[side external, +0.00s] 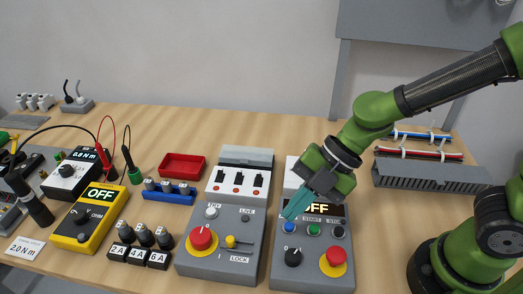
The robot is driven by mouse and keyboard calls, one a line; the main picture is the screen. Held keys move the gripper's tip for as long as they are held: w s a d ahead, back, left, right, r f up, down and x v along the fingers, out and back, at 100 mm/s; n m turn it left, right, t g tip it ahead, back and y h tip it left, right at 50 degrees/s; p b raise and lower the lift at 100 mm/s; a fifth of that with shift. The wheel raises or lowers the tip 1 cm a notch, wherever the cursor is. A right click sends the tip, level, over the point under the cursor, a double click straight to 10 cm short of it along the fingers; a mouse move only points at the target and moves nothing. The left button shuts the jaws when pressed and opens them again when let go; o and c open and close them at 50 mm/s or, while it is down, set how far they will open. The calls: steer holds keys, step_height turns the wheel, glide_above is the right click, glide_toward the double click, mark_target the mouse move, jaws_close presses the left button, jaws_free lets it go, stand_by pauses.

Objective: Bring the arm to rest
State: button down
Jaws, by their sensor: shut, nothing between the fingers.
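My gripper (293,210) has slim teal fingers and is shut with nothing between them. It points down and left. Its tips are close to the blue button (289,227) on the right grey control box (287,270); I cannot tell whether they touch it. My green and black arm reaches in from the right and hides part of this box's display (318,209), where "FF" shows.
A second grey box (207,264) with a red knob stands to the left. Further left are a yellow meter (83,232) reading OFF, a red tray (182,166) and black fuse plugs (142,238). A grey slotted duct (432,177) lies at right. Bare table shows behind.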

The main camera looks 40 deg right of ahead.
steer(key=shift+s+d+r, duration=0.1)
steer(key=shift+d+r, duration=0.2)
steer(key=shift+r, duration=0.05)
steer(key=w+d+r+m+t+h, duration=0.1)
steer(key=w+d+r+m+t, duration=0.35)
steer(key=w+m+t, duration=0.35)
steer(key=w+d+r+m+h, duration=0.25)
steer(key=d+m+h, duration=0.25)
steer(key=d+m, duration=0.25)
steer(key=s+d+r+m+g, duration=0.1)
steer(key=s+d+m, duration=0.1)
steer(key=s+m, duration=0.4)
steer(key=s+d+r+m+g, duration=0.1)
steer(key=s+d+m, duration=0.2)
steer(key=s+m, duration=0.3)
steer(key=shift+s+d+r+g+y, duration=0.2)
steer(key=shift+s+d+g+y, duration=0.1)
steer(key=shift+s+g+y, duration=0.1)
